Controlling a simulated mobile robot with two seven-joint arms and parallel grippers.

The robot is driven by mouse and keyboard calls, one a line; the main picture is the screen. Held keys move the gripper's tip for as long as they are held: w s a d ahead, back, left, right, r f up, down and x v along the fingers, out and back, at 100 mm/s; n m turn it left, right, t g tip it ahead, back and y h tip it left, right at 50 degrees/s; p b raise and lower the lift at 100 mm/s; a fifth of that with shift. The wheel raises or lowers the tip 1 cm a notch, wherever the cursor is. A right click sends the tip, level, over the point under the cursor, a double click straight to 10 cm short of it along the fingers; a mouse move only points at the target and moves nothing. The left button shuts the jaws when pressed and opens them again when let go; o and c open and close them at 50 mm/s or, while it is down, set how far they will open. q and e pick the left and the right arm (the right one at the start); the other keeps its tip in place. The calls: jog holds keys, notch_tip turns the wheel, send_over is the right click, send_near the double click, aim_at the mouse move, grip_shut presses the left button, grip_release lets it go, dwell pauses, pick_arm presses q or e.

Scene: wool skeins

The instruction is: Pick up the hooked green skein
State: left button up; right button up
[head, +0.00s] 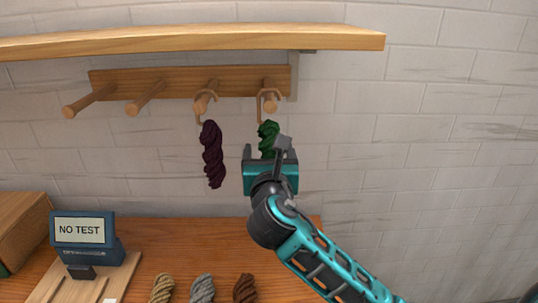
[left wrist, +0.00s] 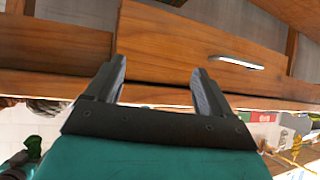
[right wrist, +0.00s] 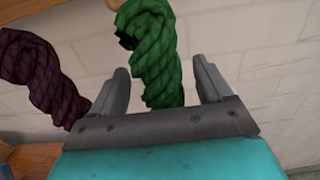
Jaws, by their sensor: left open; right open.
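The green skein (head: 268,134) hangs by a loop from the rightmost peg of the wooden rack in the head view. Its lower part is hidden there behind my right gripper (head: 282,150). In the right wrist view the green skein (right wrist: 156,55) hangs between the two open fingers of my right gripper (right wrist: 163,85); whether they touch it I cannot tell. My left gripper (left wrist: 160,82) is open and empty, facing wooden furniture with a drawer in the left wrist view.
A dark purple skein (head: 212,155) hangs from the peg to the left. The peg rack (head: 180,80) sits under a wooden shelf (head: 200,40). Below, a tabletop (head: 190,240) holds tan, grey and brown skeins and a device (head: 85,235) reading "NO TEST". Bare wall lies to the right.

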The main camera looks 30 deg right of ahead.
jog(key=shift+c, duration=0.3)
jog(key=c, duration=1)
jog(key=shift+r, duration=0.1)
jog(key=shift+r, duration=0.6)
notch_tip(320, 180, up, 3)
jog(key=shift+f+p, duration=0.1)
jog(key=shift+p, duration=0.55)
send_near(269, 142)
jog(key=shift+f+v, duration=0.15)
jog(key=shift+v, duration=1.25)
jog(key=shift+f+v, duration=0.15)
jog(key=shift+v, duration=1.25)
